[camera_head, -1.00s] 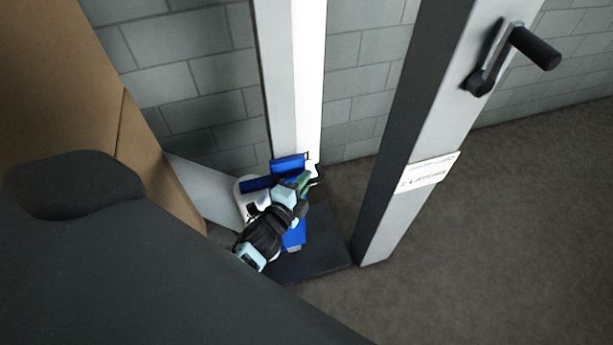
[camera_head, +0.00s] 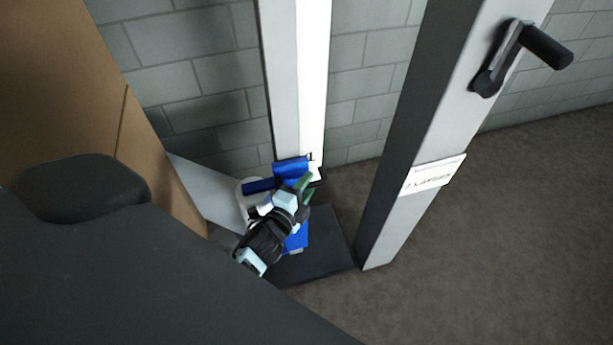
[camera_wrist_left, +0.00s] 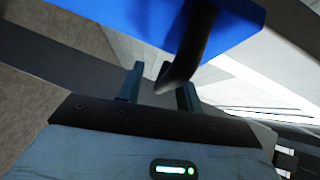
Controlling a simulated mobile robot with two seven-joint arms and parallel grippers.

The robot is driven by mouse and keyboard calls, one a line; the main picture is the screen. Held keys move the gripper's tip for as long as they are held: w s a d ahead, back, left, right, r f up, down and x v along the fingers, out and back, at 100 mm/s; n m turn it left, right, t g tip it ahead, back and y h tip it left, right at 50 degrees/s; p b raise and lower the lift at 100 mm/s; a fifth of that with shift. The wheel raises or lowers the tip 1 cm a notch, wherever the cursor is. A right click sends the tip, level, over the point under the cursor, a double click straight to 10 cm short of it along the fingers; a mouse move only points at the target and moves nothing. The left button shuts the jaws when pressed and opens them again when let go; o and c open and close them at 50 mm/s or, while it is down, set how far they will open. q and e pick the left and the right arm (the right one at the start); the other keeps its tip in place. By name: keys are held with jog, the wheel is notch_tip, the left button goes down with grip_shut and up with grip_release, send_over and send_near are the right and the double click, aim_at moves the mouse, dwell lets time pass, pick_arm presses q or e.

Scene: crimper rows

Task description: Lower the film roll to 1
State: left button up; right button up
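The film roll (camera_head: 243,197) is a white round end, mostly hidden behind the blue carriage (camera_head: 291,168) and my left arm, low by a white mast. My left gripper (camera_head: 307,184) is in front of the blue carriage. In the left wrist view, its fingers (camera_wrist_left: 161,84) are apart. A black curved handle (camera_wrist_left: 190,50) comes down from the blue carriage face (camera_wrist_left: 135,18), and its end lies between or just beyond the fingertips. I cannot tell whether it touches a finger. My right gripper is not in view.
The white mast (camera_head: 297,80) rises from a dark base plate (camera_head: 325,250). A grey post (camera_head: 405,150) with a black crank (camera_head: 520,50) and white label (camera_head: 433,175) stands right. Brown cardboard (camera_head: 60,70) is at left. Brown floor (camera_head: 500,220) is clear at right.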

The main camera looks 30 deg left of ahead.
pick_arm(q)
jog(key=s+r, duration=0.1)
jog(key=s, duration=0.6)
jog(key=shift+s+d, duration=0.2)
jog(key=shift+s, duration=0.05)
